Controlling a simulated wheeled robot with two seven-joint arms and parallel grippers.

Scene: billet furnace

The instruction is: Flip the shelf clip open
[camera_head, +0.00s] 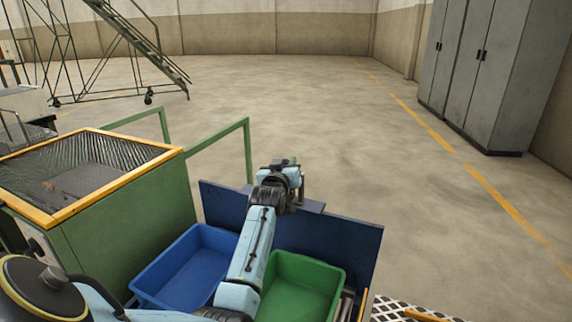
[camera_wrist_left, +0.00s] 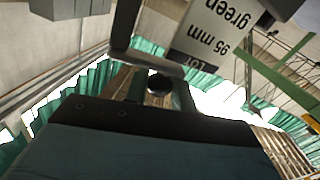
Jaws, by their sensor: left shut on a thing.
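My left gripper (camera_head: 292,178) is above the top edge of the dark blue panel (camera_head: 340,240) in the head view, at the end of my light blue arm. In the left wrist view its dark fingers (camera_wrist_left: 158,90) are close together, with a grey bent bar (camera_wrist_left: 122,40), which looks like part of the shelf clip, at their tips. The fingers look shut on it, but the contact is partly hidden. A label card (camera_wrist_left: 215,35) reading "95 mm green" and "LOT" is just beyond the bar. My right gripper is not in view.
A blue bin (camera_head: 165,283) and a green bin (camera_head: 338,278) stand before the panel, on either side of my arm. A green machine with a yellow-rimmed mesh top (camera_head: 125,185) is at left. Grey cabinets (camera_head: 480,70) stand back right.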

